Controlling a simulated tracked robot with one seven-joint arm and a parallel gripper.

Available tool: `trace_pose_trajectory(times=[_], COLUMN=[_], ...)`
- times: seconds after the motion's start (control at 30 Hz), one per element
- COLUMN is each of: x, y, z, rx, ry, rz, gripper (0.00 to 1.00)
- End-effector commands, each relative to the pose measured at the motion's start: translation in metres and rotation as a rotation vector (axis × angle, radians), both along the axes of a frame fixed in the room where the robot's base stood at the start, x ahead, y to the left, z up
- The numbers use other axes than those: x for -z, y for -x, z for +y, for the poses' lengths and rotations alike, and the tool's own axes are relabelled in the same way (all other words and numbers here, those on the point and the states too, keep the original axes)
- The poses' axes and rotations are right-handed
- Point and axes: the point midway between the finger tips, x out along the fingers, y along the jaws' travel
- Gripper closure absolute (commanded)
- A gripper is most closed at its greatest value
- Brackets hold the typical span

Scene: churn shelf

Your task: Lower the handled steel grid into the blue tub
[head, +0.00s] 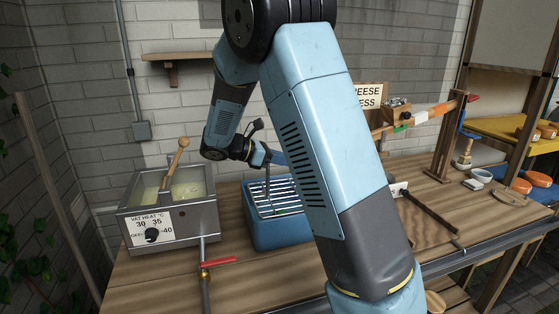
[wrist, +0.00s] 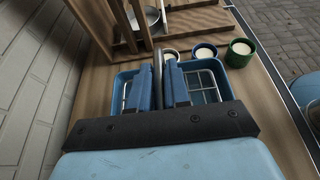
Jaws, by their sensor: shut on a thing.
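The blue tub (head: 277,233) stands on the wooden table in the middle of the head view, partly behind my arm. The handled steel grid (head: 272,193) shows as pale parallel bars across the tub's mouth, within its outline. In the wrist view, the tub (wrist: 208,65) surrounds the grid's bars (wrist: 196,88) on both sides of my fingers. My gripper (wrist: 159,68) is shut on the grid's upright handle (wrist: 157,34), above the tub. Whether the grid touches the tub's floor is hidden.
A steel vat (head: 172,208) with a wooden-handled tool stands left of the tub. A red-handled tap (head: 218,262) is at the table's front. A wooden press (head: 446,140) stands to the right. Small cups, one green (wrist: 240,53), sit just beyond the tub in the wrist view.

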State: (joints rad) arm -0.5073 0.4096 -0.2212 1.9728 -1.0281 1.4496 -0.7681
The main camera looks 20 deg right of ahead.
Motion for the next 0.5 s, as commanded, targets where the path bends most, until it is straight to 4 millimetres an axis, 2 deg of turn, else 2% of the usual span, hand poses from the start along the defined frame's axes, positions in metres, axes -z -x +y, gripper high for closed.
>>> trace_pose_trajectory(times=[0.5], x=[0.0073], y=[-0.0002], z=[0.0003], rx=[-0.001], ry=[0.0], rz=[-0.001], gripper=[1.0])
